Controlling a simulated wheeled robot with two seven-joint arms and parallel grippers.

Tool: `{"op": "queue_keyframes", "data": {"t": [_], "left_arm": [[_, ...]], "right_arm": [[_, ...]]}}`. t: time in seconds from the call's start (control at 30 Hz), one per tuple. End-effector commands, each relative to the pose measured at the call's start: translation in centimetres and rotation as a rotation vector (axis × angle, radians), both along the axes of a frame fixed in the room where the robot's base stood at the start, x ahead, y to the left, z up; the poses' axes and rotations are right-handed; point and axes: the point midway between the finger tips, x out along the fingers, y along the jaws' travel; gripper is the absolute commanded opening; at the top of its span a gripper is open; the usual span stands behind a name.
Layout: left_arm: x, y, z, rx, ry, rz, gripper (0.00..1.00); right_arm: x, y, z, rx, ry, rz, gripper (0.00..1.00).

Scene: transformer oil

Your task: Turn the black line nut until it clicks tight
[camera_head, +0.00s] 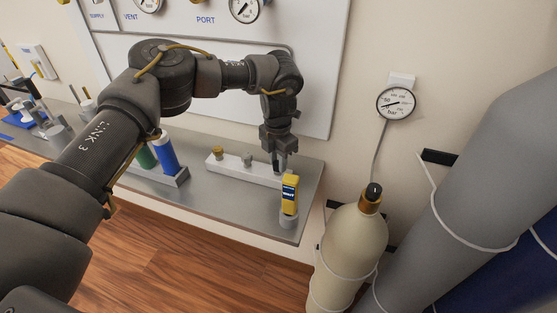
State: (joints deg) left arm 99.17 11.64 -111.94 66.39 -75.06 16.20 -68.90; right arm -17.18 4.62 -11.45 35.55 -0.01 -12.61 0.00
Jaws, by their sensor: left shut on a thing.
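My left gripper (279,162) points down over the right end of a long white block (232,170) on the grey bench. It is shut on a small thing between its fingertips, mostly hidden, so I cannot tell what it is. A black piece (373,191) tops the brass collar (371,202) of the tan cylinder, where the thin line from the round gauge (397,103) comes down. I cannot tell whether this piece is the black line nut. The left gripper is well to the left of it. My right gripper is not in view.
A yellow handheld device (289,194) stands in a holder just right of the gripper. The block carries a brass fitting (217,153) and a grey fitting (247,159). Blue (165,157) and green bottles stand left. A large grey cylinder (495,165) stands right of the tan cylinder (349,245).

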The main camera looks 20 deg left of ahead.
Motion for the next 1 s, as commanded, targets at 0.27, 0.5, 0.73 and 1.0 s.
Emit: {"op": "queue_keyframes", "data": {"t": [0.27,0.5,0.73,1.0], "left_arm": [[0.08,-0.04,0.13,-0.001,-0.003,-0.243,0.04],[0.07,-0.07,0.14,-0.001,-0.003,-0.404,0.04],[0.06,-0.09,0.14,-0.002,-0.004,-0.495,0.04],[0.05,-0.11,0.13,-0.002,-0.004,-0.532,0.04]], "right_arm": [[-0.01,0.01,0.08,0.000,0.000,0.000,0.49],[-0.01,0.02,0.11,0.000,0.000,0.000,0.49],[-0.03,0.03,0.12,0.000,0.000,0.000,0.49],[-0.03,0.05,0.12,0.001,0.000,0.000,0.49]]}}
